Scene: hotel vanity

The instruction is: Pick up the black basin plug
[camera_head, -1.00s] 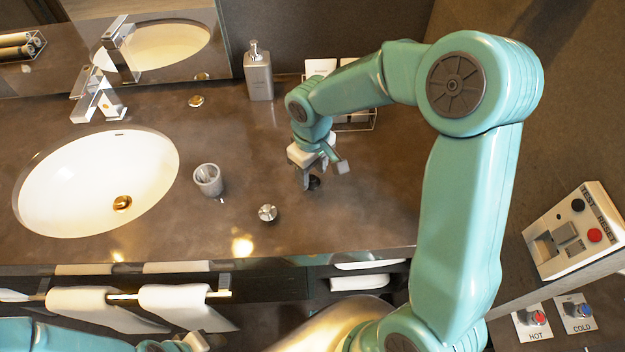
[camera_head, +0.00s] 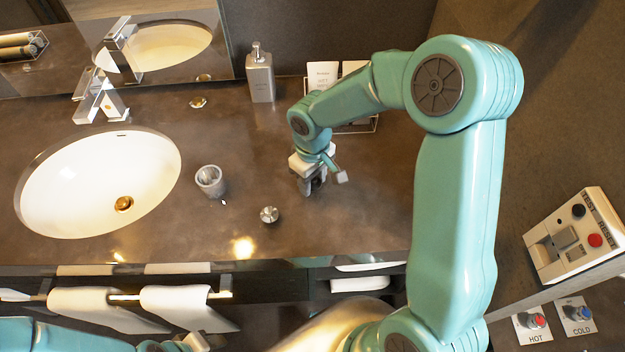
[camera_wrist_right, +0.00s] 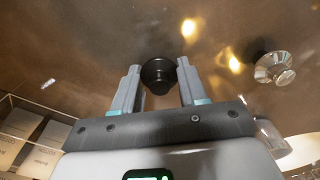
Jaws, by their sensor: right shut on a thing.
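The black basin plug (camera_wrist_right: 158,74) shows in the wrist view as a round black piece between the two grey fingers of my right gripper (camera_wrist_right: 158,85). In the head view my right gripper (camera_head: 313,186) points down at the brown counter (camera_head: 240,150), right of a silver plug (camera_head: 269,214). It is shut on the black plug, which the fingers mostly hide in the head view. Whether the plug is clear of the counter cannot be told. Part of my left arm shows at the bottom left, with a white end part (camera_head: 195,342); its fingers are not clear.
The silver plug also shows in the wrist view (camera_wrist_right: 271,68). A grey cup (camera_head: 209,181) stands left of it, beside the white sink (camera_head: 75,185). A soap dispenser (camera_head: 260,72) and a wire rack with cards (camera_head: 325,75) stand at the back. Towels (camera_head: 95,308) hang below the front edge.

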